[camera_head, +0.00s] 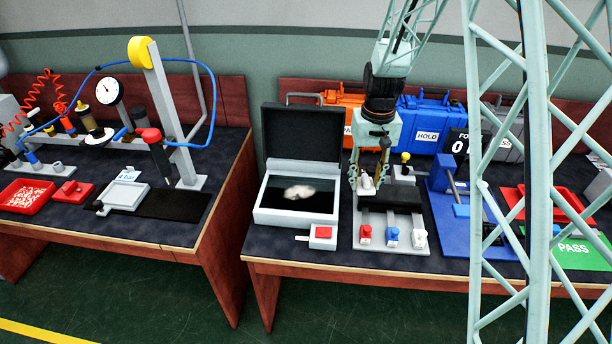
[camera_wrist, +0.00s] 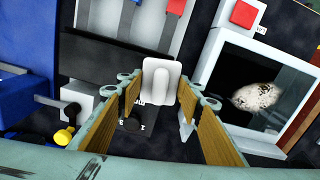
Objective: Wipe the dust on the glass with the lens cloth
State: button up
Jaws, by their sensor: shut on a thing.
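The glass (camera_head: 272,192) is a dark pane in a light-framed case with its black lid raised. A pale, mottled patch of dust (camera_head: 299,192) lies on it. In the wrist view, the glass (camera_wrist: 225,75) and dust (camera_wrist: 258,96) are at the right. My gripper (camera_head: 367,182) is right of the case, over a small light stand. In the wrist view my gripper (camera_wrist: 161,88) is shut on a pale, rounded piece, apparently the lens cloth (camera_wrist: 161,80). This piece also shows as a small white shape in the head view (camera_head: 366,185). It is apart from the glass.
A switch box with a red button (camera_head: 323,232) stands at the case's front right corner. A blue clamp fixture (camera_head: 450,205) is close on the right. Orange and blue toolboxes (camera_head: 424,118) stand behind.

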jog(key=shift+a, duration=0.2)
jog(key=shift+a+r+n+p, duration=0.4)
jog(key=shift+a+n+p, duration=0.35)
jog(key=shift+p, duration=0.25)
jog(key=s+a+r+n+p, duration=0.1)
jog(key=a+r+n+p, duration=0.1)
jog(key=a+n+p, duration=0.5)
jog(key=s+a+r+n+p, duration=0.2)
jog(key=a+n+p, duration=0.6)
jog(key=a, duration=0.3)
jog(key=shift+r+p, duration=0.15)
jog(key=shift+p, duration=0.45)
jog(key=shift+s, duration=0.1)
jog(key=b, duration=0.2)
send_over(302, 203)
jog(key=shift+f, duration=2.95)
jog(key=shift+f+b, duration=0.55)
jog(key=shift+f, duration=0.5)
